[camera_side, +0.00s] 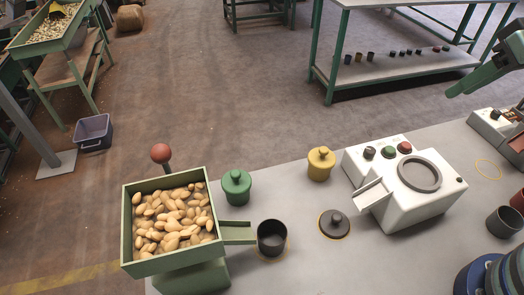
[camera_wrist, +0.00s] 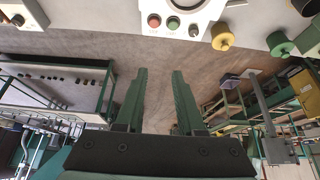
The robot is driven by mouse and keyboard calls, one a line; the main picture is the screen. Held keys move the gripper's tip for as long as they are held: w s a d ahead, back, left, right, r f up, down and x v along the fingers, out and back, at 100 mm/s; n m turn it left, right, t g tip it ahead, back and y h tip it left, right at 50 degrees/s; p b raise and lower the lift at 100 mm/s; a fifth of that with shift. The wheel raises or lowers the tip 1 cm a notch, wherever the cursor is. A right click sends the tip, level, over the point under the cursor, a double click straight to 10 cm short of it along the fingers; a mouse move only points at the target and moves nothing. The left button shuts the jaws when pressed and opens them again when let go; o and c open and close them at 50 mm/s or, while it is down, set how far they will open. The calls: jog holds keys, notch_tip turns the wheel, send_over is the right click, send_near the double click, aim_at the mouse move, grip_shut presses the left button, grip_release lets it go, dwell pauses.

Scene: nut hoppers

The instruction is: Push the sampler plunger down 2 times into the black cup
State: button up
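The sampler plunger has a red ball knob (camera_side: 160,153) on a dark stem, standing raised at the back of a green hopper (camera_side: 127,225) full of nuts. A green chute (camera_side: 238,226) slopes from the hopper's right side towards the black cup (camera_side: 272,239). The cup stands upright at the chute's end, inside a yellow ring mark; its inside looks dark and I see no nuts in it. My gripper (camera_wrist: 158,72) is open and empty in the wrist view. In the side view my gripper's green fingers (camera_side: 478,78) show at the upper right, far from the plunger.
A green lidded pot (camera_side: 236,188), a yellow lidded pot (camera_side: 320,164) and a black lid (camera_side: 334,224) stand on the bench. A white machine (camera_side: 412,205) with buttons sits right of them. Another dark cup (camera_side: 504,222) is at the right. The air above the hopper is clear.

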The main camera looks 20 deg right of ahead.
jog(key=shift+w+a+r, duration=0.55)
jog(key=shift+a, duration=0.2)
grip_shut()
jog(key=w+a+r+n+g+y, duration=0.1)
jog(key=w+a+r+n, duration=0.2)
jog(key=a, duration=0.6)
jog(key=w+a+r+n+y, duration=0.2)
jog(key=w+a+r, duration=0.15)
jog(key=a, duration=0.55)
jog(key=s+a+r+n+g, duration=0.1)
jog(key=s+a+n, duration=0.1)
jog(key=a, duration=1)
jog(key=s+a+r+n+g+y, duration=0.1)
jog(key=s+a, duration=0.3)
jog(key=a, duration=0.8)
jog(key=shift+s+a+r+n, duration=0.15)
jog(key=shift+a+r+n, duration=0.05)
jog(key=shift+a+n, duration=0.25)
